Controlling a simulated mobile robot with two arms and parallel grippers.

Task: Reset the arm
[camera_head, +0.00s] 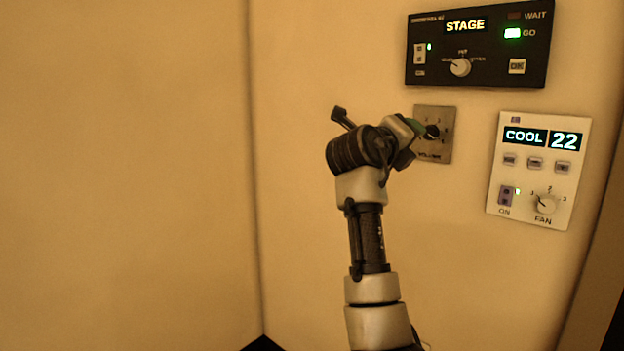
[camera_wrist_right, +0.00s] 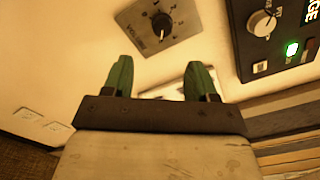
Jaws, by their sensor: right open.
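My right arm reaches up from the bottom of the head view. Its gripper (camera_head: 415,127) is in front of the metal VOLUME plate (camera_head: 446,140) and hides part of it. In the right wrist view my right gripper (camera_wrist_right: 158,66) is open, with two green fingers apart and nothing between them. The VOLUME plate (camera_wrist_right: 180,38) with its dark knob (camera_wrist_right: 162,24) lies beyond the fingertips there, and the fingers look clear of the knob. My left gripper is not in view.
A black panel (camera_head: 490,74) reading STAGE, with a dial and a green GO light, hangs above the plate. A white panel (camera_head: 532,210) reading COOL 22, with a FAN dial, is to the right. The wall left of my arm is bare.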

